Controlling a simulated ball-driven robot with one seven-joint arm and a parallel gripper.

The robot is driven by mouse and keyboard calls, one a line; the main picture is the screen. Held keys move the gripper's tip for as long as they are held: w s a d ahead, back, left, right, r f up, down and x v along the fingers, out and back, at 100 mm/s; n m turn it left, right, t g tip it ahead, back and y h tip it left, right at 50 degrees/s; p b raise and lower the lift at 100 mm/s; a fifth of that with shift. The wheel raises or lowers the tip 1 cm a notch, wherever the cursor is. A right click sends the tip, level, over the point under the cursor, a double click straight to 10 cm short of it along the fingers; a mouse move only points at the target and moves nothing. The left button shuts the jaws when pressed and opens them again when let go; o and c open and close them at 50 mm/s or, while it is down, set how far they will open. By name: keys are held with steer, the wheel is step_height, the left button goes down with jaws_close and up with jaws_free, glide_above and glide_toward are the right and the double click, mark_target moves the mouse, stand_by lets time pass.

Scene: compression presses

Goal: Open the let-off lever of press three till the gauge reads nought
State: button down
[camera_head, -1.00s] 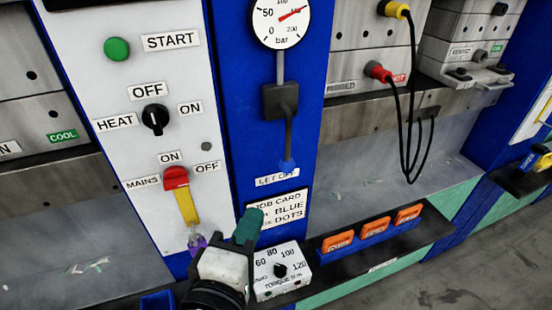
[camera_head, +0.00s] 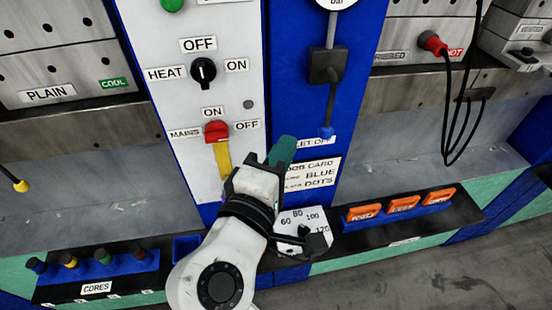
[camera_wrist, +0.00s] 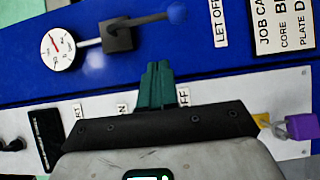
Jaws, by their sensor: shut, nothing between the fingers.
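The let-off lever (camera_head: 330,108) hangs straight down the blue panel from a grey block (camera_head: 326,65), ending in a blue ball. In the wrist view the blue ball (camera_wrist: 176,12) lies beyond my fingertips, apart from them. The "LET OFF" label below it is partly covered by my gripper. My gripper (camera_head: 284,148), with green fingers, is shut and empty, left of and slightly below the ball. It also shows in the wrist view (camera_wrist: 157,84). The gauge (camera_wrist: 58,48) shows small in the wrist view, its red needle too small to read; the head view cuts most of it off.
Left of the lever are the red mains switch (camera_head: 216,131) with a yellow piece below, and the heat knob (camera_head: 204,72). A purple padlock (camera_wrist: 302,127) shows in the wrist view. Black cables (camera_head: 466,120) hang at right.

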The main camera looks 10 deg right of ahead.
mark_target(328, 108)
steer(key=w+d+p, duration=0.2)
steer(key=w+d, duration=0.2)
steer(key=d, duration=0.2)
steer(key=shift+d, duration=0.25)
steer(key=shift+w+f, duration=0.1)
